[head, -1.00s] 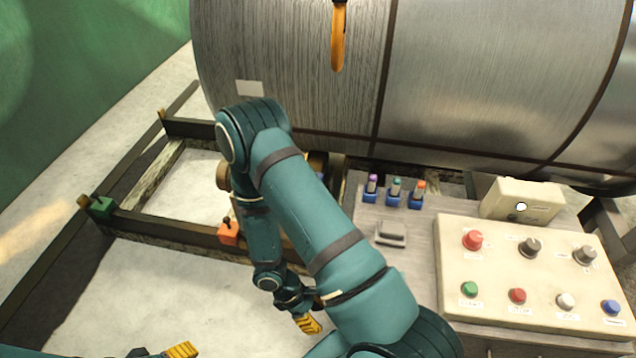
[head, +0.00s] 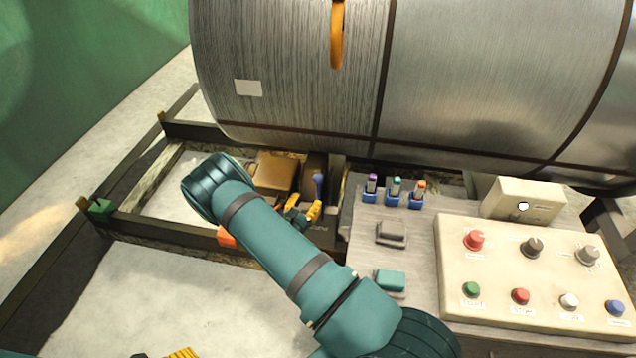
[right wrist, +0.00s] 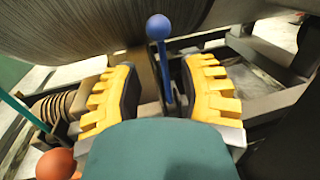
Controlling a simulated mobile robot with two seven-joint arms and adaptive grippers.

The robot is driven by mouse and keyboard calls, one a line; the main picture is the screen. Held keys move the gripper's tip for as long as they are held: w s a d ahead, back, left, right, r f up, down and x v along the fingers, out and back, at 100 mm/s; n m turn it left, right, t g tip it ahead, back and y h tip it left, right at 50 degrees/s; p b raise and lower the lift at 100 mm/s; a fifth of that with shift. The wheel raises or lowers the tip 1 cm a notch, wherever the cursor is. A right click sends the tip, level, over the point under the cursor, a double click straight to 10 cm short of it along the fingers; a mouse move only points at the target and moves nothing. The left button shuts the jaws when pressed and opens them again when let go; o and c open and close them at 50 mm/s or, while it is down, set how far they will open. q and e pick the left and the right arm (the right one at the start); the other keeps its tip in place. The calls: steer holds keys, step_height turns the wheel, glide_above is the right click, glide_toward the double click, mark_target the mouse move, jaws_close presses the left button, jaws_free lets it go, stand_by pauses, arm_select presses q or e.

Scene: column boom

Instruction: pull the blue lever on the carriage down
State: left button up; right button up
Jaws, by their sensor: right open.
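The blue lever (head: 318,183) stands up at the carriage (head: 318,232), just left of the grey console. In the right wrist view the lever (right wrist: 159,45) has a round blue knob on a thin stem. My right gripper (head: 304,206) is open, with yellow ridged fingers close to the lever. In the right wrist view the fingers (right wrist: 162,85) are spread, with the stem between them in the picture and the knob above the tips. I see no grip on it. My forearm hides part of the carriage. Only the yellow tip of my left gripper (head: 170,354) shows at the bottom edge.
A large metal cylinder (head: 300,80) lies behind the carriage, with an orange hook (head: 337,40) in front. The console (head: 500,265) with buttons and knobs is at right. An orange ball (right wrist: 55,165) shows lower left.

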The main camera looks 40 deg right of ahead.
mark_target(317, 183)
steer(key=x, duration=0.9)
steer(key=shift+b, duration=0.35)
jaws_close()
